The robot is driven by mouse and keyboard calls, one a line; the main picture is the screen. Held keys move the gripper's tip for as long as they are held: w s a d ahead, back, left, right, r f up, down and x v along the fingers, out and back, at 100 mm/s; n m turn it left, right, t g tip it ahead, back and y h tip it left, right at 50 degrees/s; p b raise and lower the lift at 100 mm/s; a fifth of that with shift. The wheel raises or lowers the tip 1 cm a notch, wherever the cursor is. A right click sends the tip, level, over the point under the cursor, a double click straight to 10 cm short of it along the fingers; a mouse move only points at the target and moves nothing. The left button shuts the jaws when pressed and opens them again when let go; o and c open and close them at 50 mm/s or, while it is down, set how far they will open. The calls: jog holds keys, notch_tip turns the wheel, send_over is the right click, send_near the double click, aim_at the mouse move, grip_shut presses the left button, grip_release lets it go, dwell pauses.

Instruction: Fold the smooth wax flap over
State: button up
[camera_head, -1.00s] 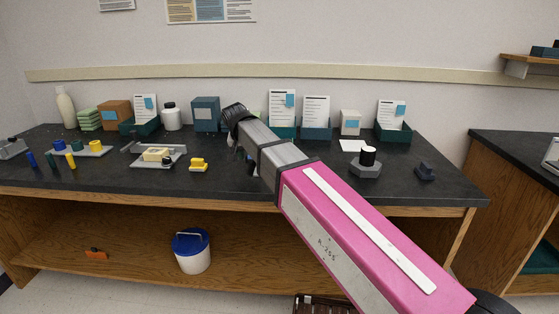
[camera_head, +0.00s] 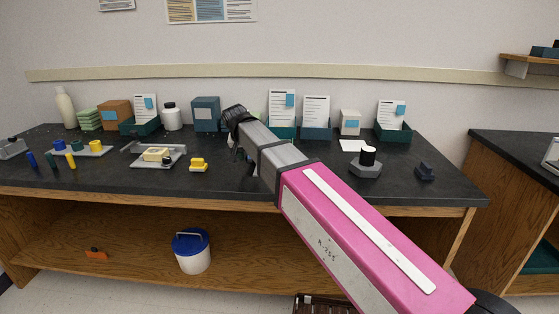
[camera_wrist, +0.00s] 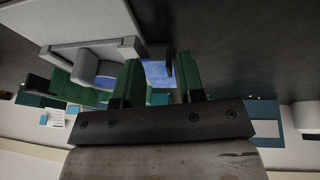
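The wax flap cannot be told apart for certain. On the bench, a grey tray (camera_head: 174,161) holds a cream block (camera_head: 157,154) with a small dark piece at its front and a grey bar (camera_head: 138,149) along its back left. My gripper (camera_head: 243,158) hangs over the bench right of the tray, partly hidden by my arm. In the wrist view, the two green fingers of my gripper (camera_wrist: 158,70) stand apart. A blue surface shows between them, with no clear hold on anything. A light grey panel (camera_wrist: 75,30) lies at the upper left there.
A yellow piece (camera_head: 199,164) stands right of the tray. A palette with coloured pots (camera_head: 95,147) is at the left. Boxes and card holders line the back, including a blue box (camera_head: 206,113). A hexagonal stand (camera_head: 366,167) is at the right, with clear bench before it.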

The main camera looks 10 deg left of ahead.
jog(key=shift+f, duration=1)
dwell(1.0)
jog(key=shift+r, duration=0.1)
dwell(0.5)
jog(key=c, duration=0.5)
jog(key=shift+o, duration=0.3)
jog(key=shift+d+r+y, duration=0.15)
jog(key=shift+d+y, duration=0.05)
jog(key=shift+y, duration=0.3)
jog(key=shift+a+r+y, duration=0.1)
jog(key=shift+r+y, duration=0.05)
jog(key=shift+y, duration=0.15)
